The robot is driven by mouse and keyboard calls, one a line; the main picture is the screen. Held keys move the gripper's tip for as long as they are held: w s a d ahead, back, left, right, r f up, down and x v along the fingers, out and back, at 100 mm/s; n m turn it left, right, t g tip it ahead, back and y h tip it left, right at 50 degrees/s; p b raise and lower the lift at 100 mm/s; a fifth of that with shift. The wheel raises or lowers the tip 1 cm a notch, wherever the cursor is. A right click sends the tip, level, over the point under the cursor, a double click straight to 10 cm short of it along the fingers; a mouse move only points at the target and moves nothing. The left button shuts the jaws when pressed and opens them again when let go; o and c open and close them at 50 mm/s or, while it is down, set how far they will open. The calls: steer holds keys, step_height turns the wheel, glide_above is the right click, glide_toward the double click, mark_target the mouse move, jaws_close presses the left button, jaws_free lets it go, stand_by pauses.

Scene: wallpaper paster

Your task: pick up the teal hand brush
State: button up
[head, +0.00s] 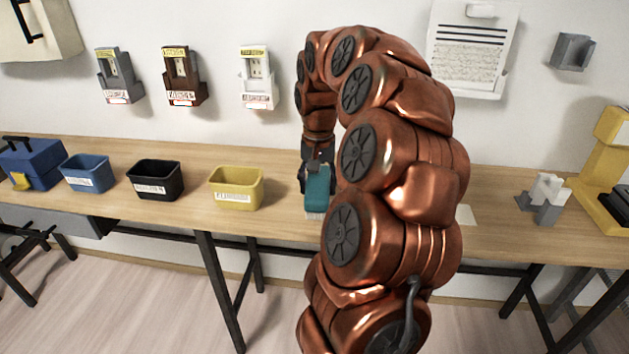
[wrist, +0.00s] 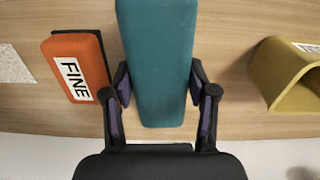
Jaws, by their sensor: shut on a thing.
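The teal hand brush (head: 318,187) shows in the head view at the front part of the table, just left of my copper arm, with pale bristles at its lower end. In the wrist view the teal brush (wrist: 158,60) runs from the top edge down between the two fingers. My gripper (wrist: 160,88) is shut on it, one fingertip at each side. In the head view my gripper (head: 317,160) is above the brush and partly hidden behind it. I cannot tell whether the brush touches the tabletop.
An orange block marked FINE (wrist: 74,67) lies left of the brush in the wrist view. A yellow bin (head: 236,188), a black bin (head: 154,181) and a blue bin (head: 86,174) stand left on the table (head: 285,200). A grey-white holder (head: 545,198) stands right.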

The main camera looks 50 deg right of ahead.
steer(key=s+a+r, duration=0.1)
steer(key=s+a, duration=0.4)
steer(key=s, duration=0.6)
steer(key=shift+s+a+b, duration=0.2)
steer(key=shift+s+b, duration=0.15)
steer(key=shift+r, duration=0.1)
steer(key=o, duration=0.7)
steer(key=c, duration=0.6)
steer(key=shift+w, duration=0.15)
